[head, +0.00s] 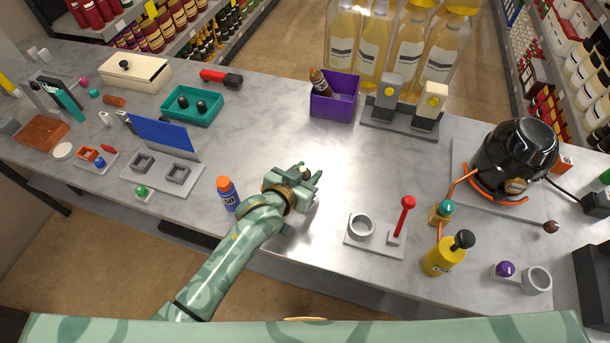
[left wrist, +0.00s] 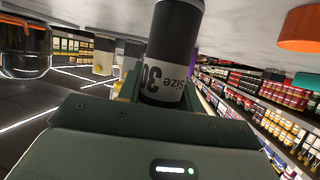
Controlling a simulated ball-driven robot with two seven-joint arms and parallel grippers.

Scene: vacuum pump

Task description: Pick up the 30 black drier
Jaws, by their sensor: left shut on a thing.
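My left gripper (head: 308,181) is over the middle of the grey table in the head view. In the left wrist view, the gripper (left wrist: 160,95) is shut on the black drier (left wrist: 174,38), a dark cylinder. Its pale band has upside-down lettering that reads "Size 30". In the head view my gripper hides nearly all of the drier. I cannot tell whether the drier touches the table. My right gripper is not in view.
A blue bottle with an orange cap (head: 227,192) stands just left of my left forearm. A purple bin (head: 347,104) with a brown bottle is behind the gripper. A plate with a ring and red-knobbed post (head: 376,248) lies at right. The table between is clear.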

